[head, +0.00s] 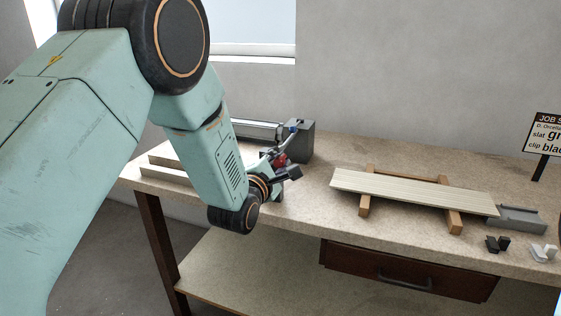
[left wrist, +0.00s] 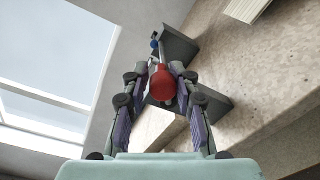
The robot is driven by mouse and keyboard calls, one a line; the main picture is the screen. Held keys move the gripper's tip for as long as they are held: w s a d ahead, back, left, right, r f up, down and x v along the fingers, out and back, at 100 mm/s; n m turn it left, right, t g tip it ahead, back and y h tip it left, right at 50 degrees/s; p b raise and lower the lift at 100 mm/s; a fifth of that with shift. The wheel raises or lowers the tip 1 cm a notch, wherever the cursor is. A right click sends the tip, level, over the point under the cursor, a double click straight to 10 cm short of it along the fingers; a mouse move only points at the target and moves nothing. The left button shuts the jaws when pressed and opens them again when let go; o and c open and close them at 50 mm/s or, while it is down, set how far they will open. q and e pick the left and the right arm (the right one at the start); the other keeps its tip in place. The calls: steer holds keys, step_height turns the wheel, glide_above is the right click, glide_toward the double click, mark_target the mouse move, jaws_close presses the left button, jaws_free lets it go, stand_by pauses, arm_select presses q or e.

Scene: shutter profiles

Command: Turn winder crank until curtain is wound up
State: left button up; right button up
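The winder is a grey box (head: 300,141) at the back of the bench, with a pale tube (head: 257,129) running left from it. Its crank has a blue joint (head: 293,126) and a red knob (head: 281,160). In the left wrist view the red knob (left wrist: 163,86) sits between the fingers of my left gripper (left wrist: 160,72), which close in on its sides. The blue joint (left wrist: 154,44) shows beyond it. In the head view my left gripper (head: 281,158) is at the crank, partly hidden by its own wrist. I cannot make out the curtain. My right gripper is out of view.
A pale slat (head: 415,191) lies across two wooden supports (head: 453,220). A grey tray (head: 520,218), black clips (head: 497,244) and white clips (head: 543,252) are at the right. A job sign (head: 543,135) stands behind. Pale strips (head: 165,172) lie at the bench's left end.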

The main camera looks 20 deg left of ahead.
arm_select(q)
steer(key=shift+o, duration=1.4)
steer(key=shift+s, duration=0.2)
steer(key=shift+w+d+f, duration=0.1)
steer(key=shift+w+f, duration=0.05)
steer(key=shift+f, duration=0.05)
steer(key=s, duration=1.2)
steer(key=shift+a+r, duration=0.3)
steer(key=shift+a, duration=0.05)
